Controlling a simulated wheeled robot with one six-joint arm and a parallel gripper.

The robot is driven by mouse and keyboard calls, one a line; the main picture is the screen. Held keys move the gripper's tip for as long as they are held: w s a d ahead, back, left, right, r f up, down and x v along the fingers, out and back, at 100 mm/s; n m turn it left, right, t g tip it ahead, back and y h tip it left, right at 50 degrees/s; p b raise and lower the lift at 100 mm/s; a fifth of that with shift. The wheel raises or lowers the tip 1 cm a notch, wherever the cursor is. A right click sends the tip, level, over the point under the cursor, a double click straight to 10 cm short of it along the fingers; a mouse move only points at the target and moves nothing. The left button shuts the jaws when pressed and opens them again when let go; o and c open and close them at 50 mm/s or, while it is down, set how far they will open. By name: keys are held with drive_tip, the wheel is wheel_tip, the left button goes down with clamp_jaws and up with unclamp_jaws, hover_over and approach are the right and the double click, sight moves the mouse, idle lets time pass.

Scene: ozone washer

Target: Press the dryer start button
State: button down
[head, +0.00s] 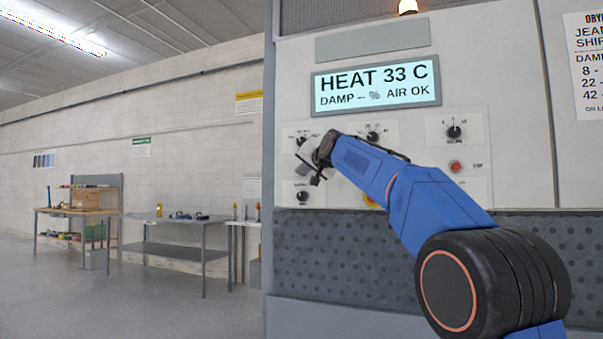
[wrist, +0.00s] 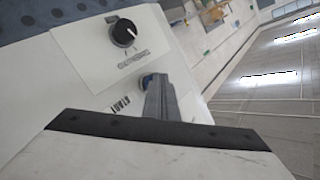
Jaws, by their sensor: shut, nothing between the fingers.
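The dryer's control panel (head: 430,140) has several knobs and a red button (head: 455,166) on the right. My gripper (head: 306,152) is at the panel's left side in the head view. In the wrist view my gripper (wrist: 158,80) is shut and empty. My gripper and arm hide part of the panel in the head view.
A display (head: 375,86) reads HEAT 33 C, DAMP -- %, AIR OK.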

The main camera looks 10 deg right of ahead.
drive_tip(key=shift+s+a, duration=0.45)
drive_tip(key=shift+s, duration=0.2)
drive_tip(key=shift+s+a, duration=0.75)
drive_tip(key=shift+s, duration=0.3)
drive_tip(key=shift+s+a, duration=0.75)
drive_tip(key=shift+s, duration=0.25)
drive_tip(key=s+d+f+n+g+h, duration=0.1)
drive_tip(key=s+d+f+n+g, duration=0.1)
drive_tip(key=s+f, duration=1.6)
drive_tip(key=s+d+f+n+g, duration=0.1)
drive_tip(key=s+f+g, duration=0.4)
drive_tip(key=s+f, duration=1.3)
drive_tip(key=s+d+f+n+g+h, duration=0.1)
drive_tip(key=s+d+f+g, duration=0.3)
drive_tip(key=s+f, duration=1.4)
wheel_tip(320, 180, down, 4)
drive_tip(key=shift+r+n+h, duration=0.2)
drive_tip(key=shift+n+h, duration=0.1)
drive_tip(key=shift+n, duration=0.5)
drive_tip(key=shift+d, duration=0.1)
